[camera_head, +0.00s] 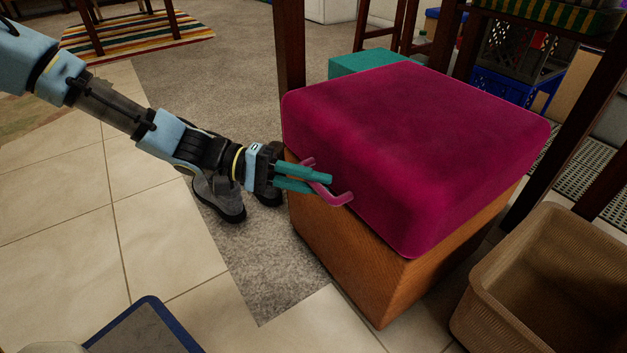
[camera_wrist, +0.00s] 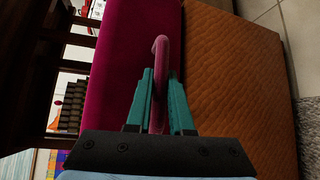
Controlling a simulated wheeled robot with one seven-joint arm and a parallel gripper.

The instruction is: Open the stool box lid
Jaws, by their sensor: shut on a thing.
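The stool box has a magenta cushioned lid (camera_head: 420,140) and an orange-brown textured body (camera_head: 345,255). The lid lies flat on the body, with no clear gap between them. A pink handle (camera_head: 342,199) sticks out from the lid's left side. My gripper (camera_head: 318,181) reaches in from the left with its teal fingers on either side of the handle, shut on it. In the wrist view the handle (camera_wrist: 160,75) runs between the two fingers (camera_wrist: 160,100), with the lid (camera_wrist: 118,70) on the left and the body (camera_wrist: 230,70) on the right.
A tan basket (camera_head: 530,280) stands close at the right of the box. Dark wooden legs (camera_head: 291,50) rise behind it. A teal box (camera_head: 366,62) and blue crate (camera_head: 505,88) are farther back. Shoes (camera_head: 220,197) lie below my arm. Tiled floor (camera_head: 60,230) is open at left.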

